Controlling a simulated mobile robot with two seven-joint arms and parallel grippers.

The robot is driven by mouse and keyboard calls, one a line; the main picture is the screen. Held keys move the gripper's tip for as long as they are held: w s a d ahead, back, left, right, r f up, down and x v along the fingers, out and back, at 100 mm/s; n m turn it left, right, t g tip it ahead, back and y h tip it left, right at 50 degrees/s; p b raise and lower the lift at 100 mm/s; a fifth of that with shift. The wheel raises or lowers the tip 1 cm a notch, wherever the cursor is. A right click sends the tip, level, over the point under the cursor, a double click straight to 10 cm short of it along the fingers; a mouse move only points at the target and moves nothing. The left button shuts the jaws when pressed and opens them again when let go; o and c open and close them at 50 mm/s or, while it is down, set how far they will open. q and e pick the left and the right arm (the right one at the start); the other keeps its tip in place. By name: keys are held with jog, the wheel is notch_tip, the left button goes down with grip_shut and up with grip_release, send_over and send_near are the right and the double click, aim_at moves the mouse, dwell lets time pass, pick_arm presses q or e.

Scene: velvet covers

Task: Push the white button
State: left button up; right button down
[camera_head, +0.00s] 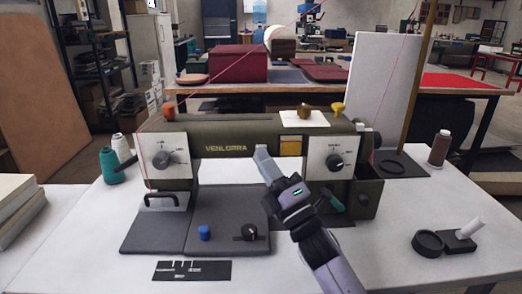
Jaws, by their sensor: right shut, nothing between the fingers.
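My right gripper (264,163) reaches in from the lower right, its grey fingers shut and empty. Its tip points up and left, in front of the green sewing machine (215,133) marked VENLORRA, just below the machine's arm. I cannot tell whether it touches the machine. My left gripper is not in view.
White panels with dials (165,158) are on the machine. Thread spools (110,165) stand at the left. A black ring (428,243) and a white peg on a black base (467,229) are at the right. The white table's (85,250) front left is mostly clear.

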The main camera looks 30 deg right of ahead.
dwell(0.4)
jog(key=shift+w+d, duration=0.2)
jog(key=shift+w, duration=0.35)
dwell(0.4)
jog(key=shift+s+a, duration=0.2)
jog(key=shift+s, duration=0.4)
jog(key=s+a, duration=0.2)
jog(key=s, duration=0.3)
jog(key=shift+s+a+p, duration=0.2)
jog(key=shift+a+p, duration=0.15)
dwell(0.5)
